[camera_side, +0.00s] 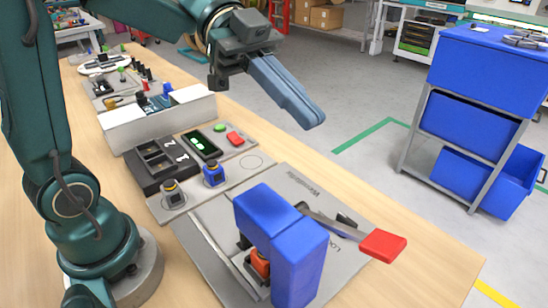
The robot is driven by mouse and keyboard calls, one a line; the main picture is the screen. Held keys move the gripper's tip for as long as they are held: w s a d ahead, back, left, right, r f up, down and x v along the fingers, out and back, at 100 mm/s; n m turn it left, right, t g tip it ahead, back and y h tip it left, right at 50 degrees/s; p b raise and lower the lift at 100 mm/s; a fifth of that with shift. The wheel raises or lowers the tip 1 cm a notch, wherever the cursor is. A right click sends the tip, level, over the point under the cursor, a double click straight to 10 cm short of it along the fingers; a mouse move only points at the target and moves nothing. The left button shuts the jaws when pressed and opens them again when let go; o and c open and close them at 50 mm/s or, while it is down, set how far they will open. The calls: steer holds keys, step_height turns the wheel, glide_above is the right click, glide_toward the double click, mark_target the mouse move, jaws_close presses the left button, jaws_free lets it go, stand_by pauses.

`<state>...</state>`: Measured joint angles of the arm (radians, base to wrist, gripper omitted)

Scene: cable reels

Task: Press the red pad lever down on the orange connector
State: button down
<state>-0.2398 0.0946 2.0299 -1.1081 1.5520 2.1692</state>
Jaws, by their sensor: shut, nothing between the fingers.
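The lever with its red pad (383,245) sticks out to the right from the blue arch-shaped fixture on the table. The lever's grey bar runs from beside the fixture to the pad, which sits near the right edge of the grey plate. The orange connector (260,263) shows only in part, low inside the opening of the blue fixture (290,240). How the lever meets the connector is hidden by the fixture. My gripper (314,120) is shut and empty, high above the table's right side, up and left of the red pad and well apart from it.
A dark control box (163,165) and a panel with a green display (201,144), a green button and a red button (235,139) lie behind the fixture. Small blue (213,174) and black (173,193) parts stand nearer. Blue bins (470,125) stand off the table.

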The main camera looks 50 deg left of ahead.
glide_toward(393, 244)
steer(key=d, duration=0.1)
steer(key=d+r, duration=0.1)
steer(key=d, duration=0.2)
steer(key=shift+r, duration=0.3)
steer(key=shift+d+f, duration=0.25)
steer(key=shift+f, duration=0.35)
steer(key=shift+d+f, duration=0.25)
steer(key=shift+f, duration=0.3)
steer(key=shift+d+f, duration=0.25)
steer(key=shift+f, duration=0.5)
